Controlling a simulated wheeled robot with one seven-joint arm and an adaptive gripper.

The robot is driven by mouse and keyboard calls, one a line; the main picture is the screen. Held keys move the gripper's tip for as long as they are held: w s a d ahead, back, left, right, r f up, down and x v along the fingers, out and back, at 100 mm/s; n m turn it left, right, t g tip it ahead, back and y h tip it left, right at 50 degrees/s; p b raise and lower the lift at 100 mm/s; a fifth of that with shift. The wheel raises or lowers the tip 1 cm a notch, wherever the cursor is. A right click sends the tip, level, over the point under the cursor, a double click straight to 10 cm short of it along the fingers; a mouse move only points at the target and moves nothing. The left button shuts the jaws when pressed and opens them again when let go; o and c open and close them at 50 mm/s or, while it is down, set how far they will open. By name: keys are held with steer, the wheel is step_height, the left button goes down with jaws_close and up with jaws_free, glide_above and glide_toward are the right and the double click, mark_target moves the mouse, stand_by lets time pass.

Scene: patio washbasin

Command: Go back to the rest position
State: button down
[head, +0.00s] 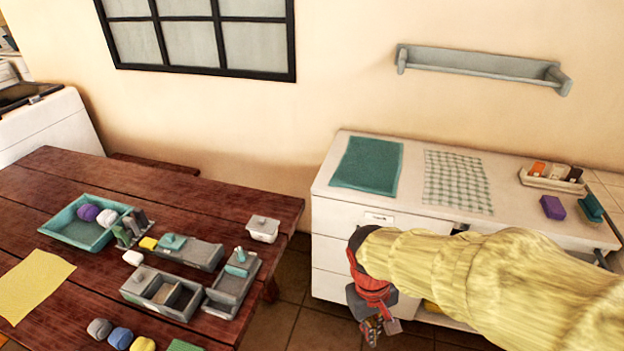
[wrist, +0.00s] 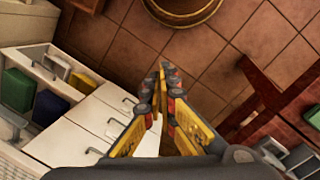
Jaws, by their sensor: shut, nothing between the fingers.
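My gripper (head: 376,328) hangs at the end of my yellow-sleeved arm, in front of the white cabinet (head: 332,250), pointing down toward the tiled floor. In the wrist view the fingertips of my gripper (wrist: 163,76) meet, with nothing between them. My arm reaches in from the right edge of the head view and hides part of the cabinet's front.
A wooden table (head: 285,209) with a teal tray (head: 58,217), grey boxes and yarn balls stands left of my gripper. The cabinet top holds a teal cloth (head: 367,163), a checked cloth (head: 456,180) and a purple block (head: 552,207). A round yellowish object (wrist: 183,12) stands on the floor.

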steer(key=s+d+r+m+t, duration=0.2)
steer(key=s+d+r+t, duration=0.1)
steer(key=r, duration=0.5)
steer(key=s+d+r+m+t+y, duration=0.1)
steer(key=s+d+r+m+t, duration=0.1)
steer(key=r, duration=0.6)
steer(key=shift+s+d+t, duration=0.45)
steer(key=shift+s+t, duration=0.1)
steer(key=shift+t, duration=0.05)
steer(key=shift+d, duration=0.1)
